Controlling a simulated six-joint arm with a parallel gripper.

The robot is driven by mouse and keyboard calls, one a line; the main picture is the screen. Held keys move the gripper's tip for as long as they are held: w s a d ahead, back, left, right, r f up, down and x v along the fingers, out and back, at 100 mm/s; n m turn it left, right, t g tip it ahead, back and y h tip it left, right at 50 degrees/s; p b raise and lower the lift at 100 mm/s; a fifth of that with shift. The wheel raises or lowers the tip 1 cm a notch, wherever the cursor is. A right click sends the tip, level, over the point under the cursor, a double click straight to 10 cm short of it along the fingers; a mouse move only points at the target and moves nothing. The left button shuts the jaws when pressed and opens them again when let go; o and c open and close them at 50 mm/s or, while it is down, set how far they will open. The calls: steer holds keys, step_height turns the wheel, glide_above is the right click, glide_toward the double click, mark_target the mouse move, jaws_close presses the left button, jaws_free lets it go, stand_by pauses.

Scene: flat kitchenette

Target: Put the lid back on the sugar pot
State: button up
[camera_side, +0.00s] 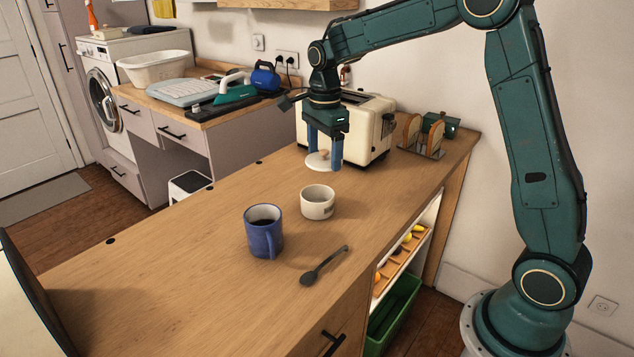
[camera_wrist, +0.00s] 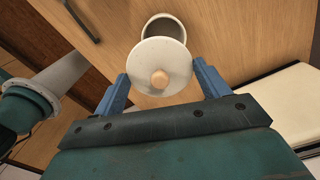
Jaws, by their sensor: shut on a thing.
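The sugar pot (camera_side: 318,205) is a small cream pot, upright and open on the wooden counter. Its rim and dark inside show in the wrist view (camera_wrist: 163,19), partly hidden by the lid. The white round lid (camera_side: 317,164) has a wooden knob and shows whole in the wrist view (camera_wrist: 150,57). My gripper (camera_side: 323,166) points down behind the pot, with its blue fingers shut on the lid, one at each side. The lid is apart from the pot in the side view; its height over the counter is hard to tell.
A blue mug (camera_side: 262,238) stands left of the pot, and a dark spoon (camera_side: 323,266) lies in front. A cream toaster (camera_side: 372,122) stands close behind my gripper, with a toast rack (camera_side: 422,143) to its right. The counter's left part is clear.

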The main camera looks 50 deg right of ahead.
steer(key=shift+w+a+f, duration=0.4)
steer(key=shift+w+f, duration=0.2)
steer(key=shift+w, duration=0.1)
steer(key=shift+f, duration=0.15)
steer(key=shift+f, duration=3.05)
steer(key=shift+f, duration=0.15)
steer(key=o, duration=1.1)
steer(key=shift+c, duration=0.2)
steer(key=shift+r, duration=3.5)
